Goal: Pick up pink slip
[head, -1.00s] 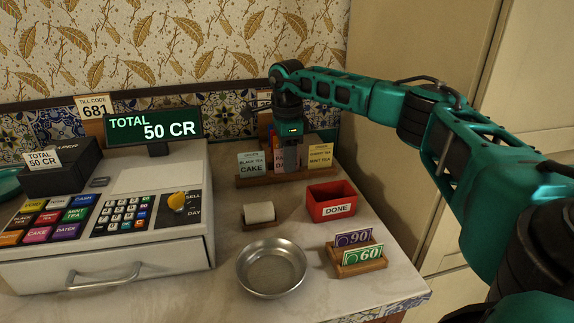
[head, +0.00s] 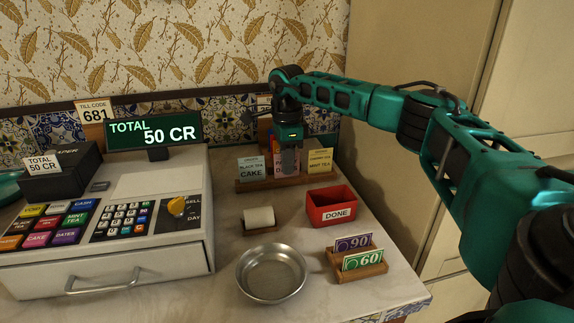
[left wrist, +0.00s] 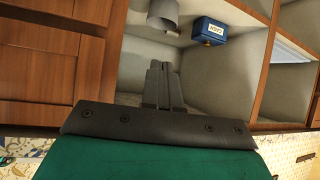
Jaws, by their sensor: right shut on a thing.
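The pink slip (head: 278,168) stands upright in a wooden rack (head: 256,186) at the back of the counter, between a pale blue-green slip (head: 250,168) and a yellow slip (head: 320,161). My right gripper (head: 289,171) points down over the rack, shut on the pink slip. The fingers cover much of the slip and its lettering. The slip's lower end is still at the rack. My left gripper (left wrist: 163,72) shows only in the left wrist view. Its fingers are together with nothing seen between them, in front of wooden shelves.
A red DONE box (head: 331,207) stands right of a paper roll (head: 259,216). A metal bowl (head: 271,272) and a rack with 90 and 60 notes (head: 358,271) are nearer. The till (head: 150,220) fills the left. A blue box (left wrist: 208,31) sits on the shelf.

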